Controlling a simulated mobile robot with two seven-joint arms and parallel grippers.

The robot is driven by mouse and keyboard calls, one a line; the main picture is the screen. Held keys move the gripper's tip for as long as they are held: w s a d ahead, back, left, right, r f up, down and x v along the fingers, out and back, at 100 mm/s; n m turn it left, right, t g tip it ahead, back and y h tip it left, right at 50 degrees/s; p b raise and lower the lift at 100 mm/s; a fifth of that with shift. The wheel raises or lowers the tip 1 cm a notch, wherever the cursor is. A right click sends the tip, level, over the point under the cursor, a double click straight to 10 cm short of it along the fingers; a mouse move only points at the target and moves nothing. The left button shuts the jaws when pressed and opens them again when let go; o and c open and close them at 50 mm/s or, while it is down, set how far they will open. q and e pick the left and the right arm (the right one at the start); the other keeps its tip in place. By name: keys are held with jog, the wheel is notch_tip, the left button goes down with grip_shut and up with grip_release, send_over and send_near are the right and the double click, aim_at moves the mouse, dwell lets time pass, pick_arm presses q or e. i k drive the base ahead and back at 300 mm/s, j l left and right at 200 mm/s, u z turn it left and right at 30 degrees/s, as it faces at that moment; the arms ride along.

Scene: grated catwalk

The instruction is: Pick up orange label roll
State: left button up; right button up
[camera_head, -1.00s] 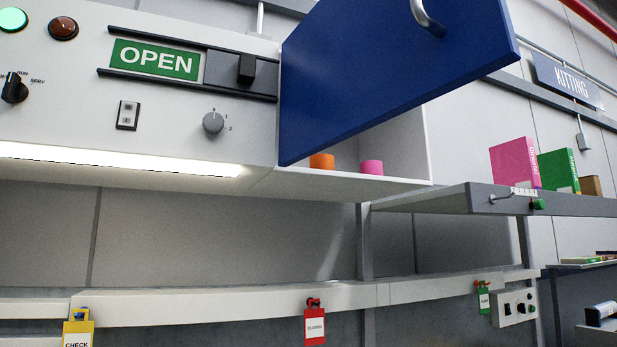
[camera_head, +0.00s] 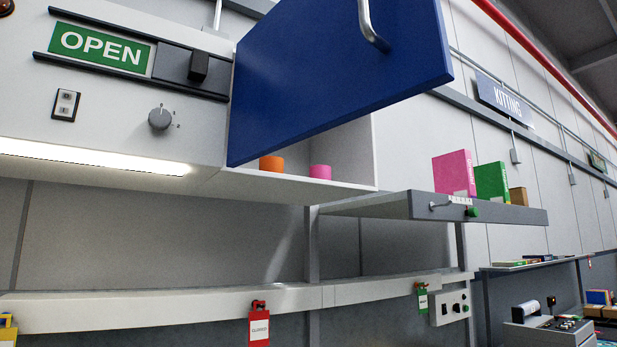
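The orange label roll (camera_head: 271,163) stands in the open white cabinet compartment, near the left of its visible floor. Its upper left is close to the lower edge of the raised blue door (camera_head: 335,75) in the picture. A pink roll (camera_head: 320,171) stands to its right, with a gap between them. Neither of my grippers shows in the head view.
The blue door hangs open with a metal handle (camera_head: 372,28). A grey shelf (camera_head: 380,206) to the right holds a pink binder (camera_head: 454,174), a green binder (camera_head: 491,182) and a brown box (camera_head: 518,201). A long white ledge (camera_head: 180,308) runs below, with hanging tags.

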aim_at(271, 164)
jog(key=i+l+u, duration=0.25)
jog(key=l+u, duration=0.3)
jog(key=i+l+u, duration=0.1)
jog(key=l+u, duration=0.15)
jog(key=l, duration=0.25)
jog(key=i+l+u, duration=0.1)
jog(key=l+u, duration=0.15)
jog(key=l, duration=0.15)
